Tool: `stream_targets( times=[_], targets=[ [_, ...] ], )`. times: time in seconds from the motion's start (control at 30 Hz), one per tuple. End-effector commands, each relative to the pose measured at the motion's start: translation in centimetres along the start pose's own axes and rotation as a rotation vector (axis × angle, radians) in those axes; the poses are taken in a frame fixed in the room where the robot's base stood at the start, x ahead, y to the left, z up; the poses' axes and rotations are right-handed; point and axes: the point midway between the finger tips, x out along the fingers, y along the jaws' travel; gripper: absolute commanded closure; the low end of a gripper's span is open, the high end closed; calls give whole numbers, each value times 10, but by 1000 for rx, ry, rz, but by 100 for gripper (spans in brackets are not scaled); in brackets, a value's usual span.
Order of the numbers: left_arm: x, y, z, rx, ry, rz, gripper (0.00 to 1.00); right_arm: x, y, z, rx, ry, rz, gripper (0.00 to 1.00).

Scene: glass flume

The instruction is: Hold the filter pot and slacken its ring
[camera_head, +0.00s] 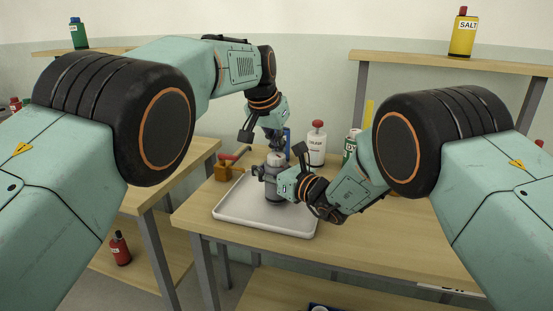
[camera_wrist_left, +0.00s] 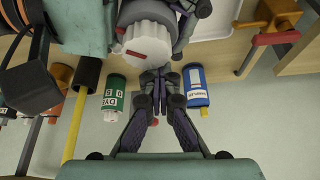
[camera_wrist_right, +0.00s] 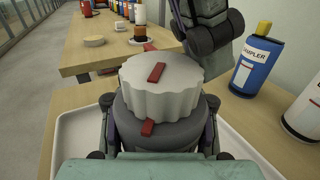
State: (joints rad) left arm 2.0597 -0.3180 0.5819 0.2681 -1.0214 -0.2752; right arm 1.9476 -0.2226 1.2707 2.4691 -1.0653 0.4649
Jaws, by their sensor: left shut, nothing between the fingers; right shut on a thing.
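The filter pot (camera_head: 273,192) is a grey cylinder standing upright on a pale tray (camera_head: 232,217). Its ring (camera_wrist_right: 160,95) is white and fluted and sits on top. In the right wrist view, one red mark lies on the ring and another on the grey body (camera_wrist_right: 140,138) below it, roughly in line. My right gripper (camera_head: 268,180) is shut around the pot's body from the right. My left gripper (camera_wrist_left: 157,82) is shut and empty, pointing down above and behind the pot. In the left wrist view its tips are close to the ring (camera_wrist_left: 148,38); I cannot tell if they touch.
A clamp with a red handle (camera_head: 230,158) is left of the tray. Behind the pot stand a blue bottle (camera_wrist_right: 255,65), a white bottle with a red cap (camera_head: 317,146) and a green bottle (camera_head: 349,150). The tabletop at the right front (camera_head: 390,235) is clear.

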Motion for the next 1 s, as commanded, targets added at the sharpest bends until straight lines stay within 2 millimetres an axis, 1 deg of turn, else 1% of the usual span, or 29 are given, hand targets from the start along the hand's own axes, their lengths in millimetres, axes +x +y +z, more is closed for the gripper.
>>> stream_targets(
  times=[0.3,0.5,0.93,1.0],
  targets=[
    [-2,-6,5,-259,-3,-128,100,0,-1,1,0,-2,-2,100],
    [-3,-10,7,-387,-3,-189,100,0,-1,1,0,-2,-2,100],
    [-3,-11,7,-406,-2,-197,100,0,-1,1,0,-2,-1,100],
    [-3,-11,7,-406,-2,-197,95,0,-1,1,0,-2,-1,100]
  ],
)
